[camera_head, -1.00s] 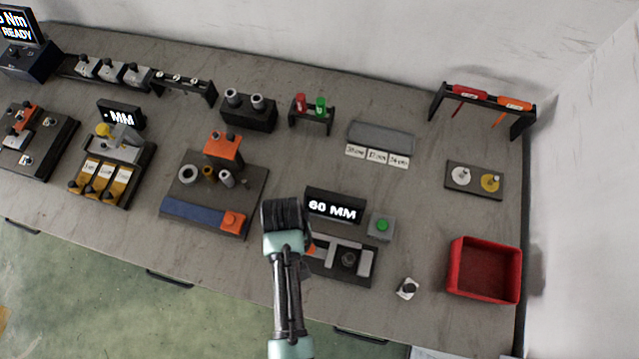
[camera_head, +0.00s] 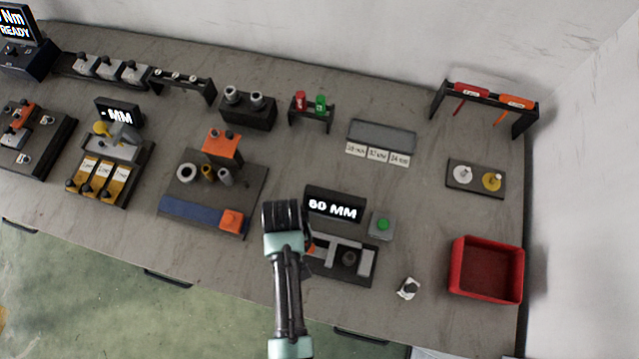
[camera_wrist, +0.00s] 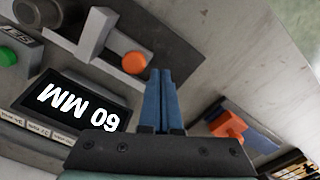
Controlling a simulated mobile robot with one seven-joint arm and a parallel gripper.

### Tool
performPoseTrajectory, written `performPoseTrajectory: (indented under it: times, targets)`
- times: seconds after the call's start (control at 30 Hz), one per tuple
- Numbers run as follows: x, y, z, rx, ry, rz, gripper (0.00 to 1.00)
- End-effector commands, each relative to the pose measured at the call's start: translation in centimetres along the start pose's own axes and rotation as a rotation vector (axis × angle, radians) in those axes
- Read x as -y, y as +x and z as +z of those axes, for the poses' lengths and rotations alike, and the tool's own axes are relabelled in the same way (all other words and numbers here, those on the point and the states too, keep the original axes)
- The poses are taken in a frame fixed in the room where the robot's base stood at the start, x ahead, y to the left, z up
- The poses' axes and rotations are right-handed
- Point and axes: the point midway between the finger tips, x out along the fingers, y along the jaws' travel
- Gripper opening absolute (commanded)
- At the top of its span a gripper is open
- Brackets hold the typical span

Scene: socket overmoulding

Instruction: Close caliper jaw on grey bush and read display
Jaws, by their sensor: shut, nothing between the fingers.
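The caliper station stands at the front middle of the bench, with a black display (camera_head: 334,206) reading 60 MM. Its light grey jaw blocks (camera_head: 366,262) stand on a dark base. A dark grey round piece, perhaps the grey bush (camera_head: 349,258), sits between them. An orange knob shows at the station's left end, partly hidden by my arm; it is clear in the wrist view (camera_wrist: 135,63), beside a grey jaw (camera_wrist: 95,36). The display shows upside down there (camera_wrist: 78,108). My gripper (camera_wrist: 163,76) has its blue fingers shut and empty, just beside the orange knob, apparently apart from it.
A green button box (camera_head: 381,226) stands right of the display. A plate with a blue strip and orange block (camera_head: 232,220) lies to the left. A red bin (camera_head: 485,270) stands at the right. A small white-and-black part (camera_head: 408,288) lies near the front edge.

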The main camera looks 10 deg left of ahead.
Motion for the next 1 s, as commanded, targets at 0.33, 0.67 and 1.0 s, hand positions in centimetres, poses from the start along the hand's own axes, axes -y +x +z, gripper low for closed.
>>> performPoseTrajectory:
  times: [0.33, 0.67, 1.0]
  targets:
    - [0.0, 1.5, 0.0, 0.001, 0.000, 0.000, 0.00]
    - [0.0, 1.5, 0.0, 0.000, 0.000, 0.000, 0.00]
    - [-0.1, 1.5, 0.1, 0.001, 0.000, 0.000, 0.00]
